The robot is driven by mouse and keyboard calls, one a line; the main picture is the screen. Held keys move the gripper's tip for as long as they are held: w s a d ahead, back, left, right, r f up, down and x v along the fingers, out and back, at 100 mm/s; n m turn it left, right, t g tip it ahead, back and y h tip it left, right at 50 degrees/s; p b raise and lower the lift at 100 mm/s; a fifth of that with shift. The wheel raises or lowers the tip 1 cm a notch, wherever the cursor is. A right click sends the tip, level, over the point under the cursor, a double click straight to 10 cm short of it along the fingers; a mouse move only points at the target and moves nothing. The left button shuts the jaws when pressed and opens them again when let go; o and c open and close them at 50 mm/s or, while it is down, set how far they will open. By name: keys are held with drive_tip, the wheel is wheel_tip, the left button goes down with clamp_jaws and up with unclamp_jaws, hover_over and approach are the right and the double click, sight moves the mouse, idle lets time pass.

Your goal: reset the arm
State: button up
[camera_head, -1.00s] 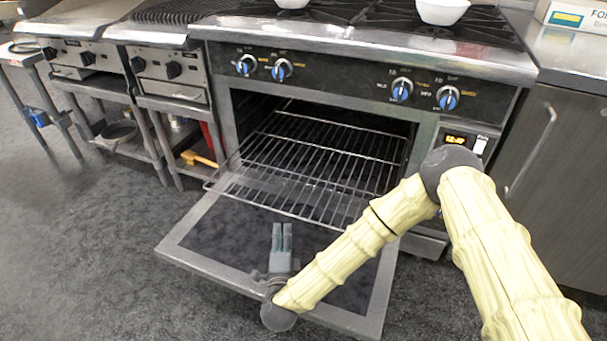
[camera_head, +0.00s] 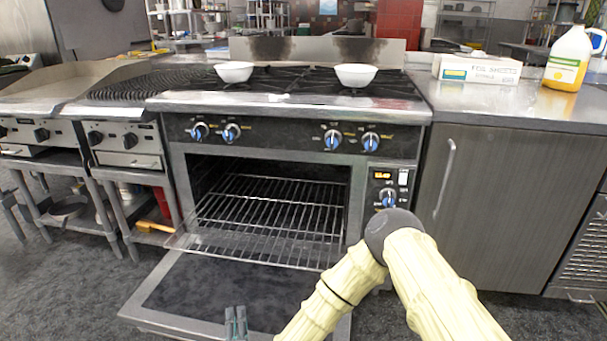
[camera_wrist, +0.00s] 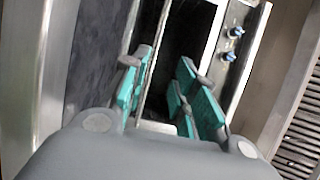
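My gripper (camera_head: 236,318) is at the bottom edge of the head view, in front of the lowered oven door (camera_head: 215,290). Only its fingertips show there; my arm's elbow hides part of the door's right side. In the wrist view my gripper (camera_wrist: 160,88) has its green finger pads apart, with nothing between them. The oven (camera_head: 270,195) stands open with a bare wire rack (camera_head: 265,208) inside, partly pulled out over the door.
Two white bowls, one on the left (camera_head: 234,72) and one on the right (camera_head: 356,76), sit on the stove top. A counter with a foil box (camera_head: 480,70) and a yellow-filled jug (camera_head: 567,58) is at right.

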drive_tip(key=s+d+f+n+g+y, duration=0.1)
drive_tip(key=s+d+f+n+g, duration=0.85)
drive_tip(key=s+d+f, duration=0.5)
drive_tip(key=s+d+f+n+g+h, duration=0.1)
drive_tip(key=s+d+n+g+h, duration=0.2)
drive_tip(key=s+d, duration=0.85)
drive_tip(key=s+d+f+n+g+h, duration=0.25)
drive_tip(key=s+d+g, duration=0.4)
drive_tip(key=d, duration=0.75)
wheel_tip(320, 180, up, 30)
drive_tip(key=t+p, duration=0.1)
drive_tip(key=p, duration=2.8)
drive_tip(key=shift+s+y+p, duration=0.35)
